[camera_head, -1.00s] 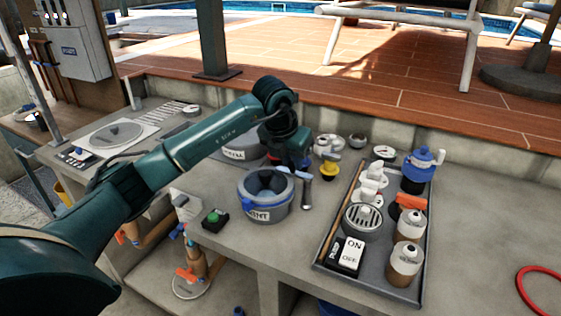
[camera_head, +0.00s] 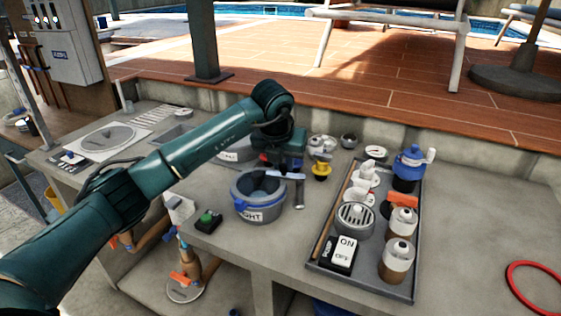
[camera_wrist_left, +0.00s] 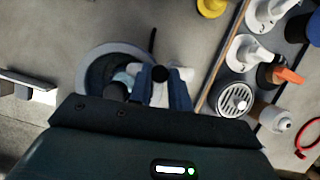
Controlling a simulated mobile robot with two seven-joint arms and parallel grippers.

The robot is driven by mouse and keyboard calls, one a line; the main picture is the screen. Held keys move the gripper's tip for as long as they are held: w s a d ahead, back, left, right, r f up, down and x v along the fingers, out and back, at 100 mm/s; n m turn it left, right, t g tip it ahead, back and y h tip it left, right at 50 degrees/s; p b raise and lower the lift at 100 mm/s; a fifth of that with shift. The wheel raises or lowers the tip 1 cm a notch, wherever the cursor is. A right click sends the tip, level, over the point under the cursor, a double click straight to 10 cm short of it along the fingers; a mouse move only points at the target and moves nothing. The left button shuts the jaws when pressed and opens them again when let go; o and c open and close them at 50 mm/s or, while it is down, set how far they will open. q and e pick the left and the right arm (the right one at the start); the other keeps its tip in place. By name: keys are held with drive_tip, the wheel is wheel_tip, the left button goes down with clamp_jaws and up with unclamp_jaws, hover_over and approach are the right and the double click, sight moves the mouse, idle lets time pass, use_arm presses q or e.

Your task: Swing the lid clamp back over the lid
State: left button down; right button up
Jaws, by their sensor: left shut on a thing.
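A round grey-blue pot (camera_head: 244,207) with a lettered label stands on the counter, with a dark hollow inside. A grey upright handle (camera_head: 301,194) shows at its right side; I take it for part of the lid clamp. My left gripper (camera_head: 284,174) is over the pot's right rear rim. In the wrist view the left gripper (camera_wrist_left: 160,84) is shut on a pale piece with a dark round end, at the pot's rim (camera_wrist_left: 84,70). The fingers hide most of the held piece, so I cannot tell its full shape. My right gripper is out of view.
A grey tray (camera_head: 318,268) to the right holds several bottles, fittings and an ON/OFF switch. A yellow fitting (camera_head: 321,170) stands close behind the handle. A green button box (camera_head: 208,220) is left of the pot. A red ring (camera_head: 536,287) lies far right.

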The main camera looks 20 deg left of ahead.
use_arm(q)
drive_tip(key=c, duration=1.3)
unclamp_jaws()
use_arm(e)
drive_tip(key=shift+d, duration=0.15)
use_arm(q)
drive_tip(key=shift+r, duration=0.1)
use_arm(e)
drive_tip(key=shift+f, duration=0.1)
use_arm(q)
drive_tip(key=shift+s+r, duration=0.2)
drive_tip(key=shift+r, duration=0.2)
drive_tip(key=b+v, duration=0.1)
drive_tip(key=v, duration=1.1)
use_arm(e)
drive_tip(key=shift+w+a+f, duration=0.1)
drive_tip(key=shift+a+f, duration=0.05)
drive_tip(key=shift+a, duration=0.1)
use_arm(q)
drive_tip(key=shift+r, duration=0.1)
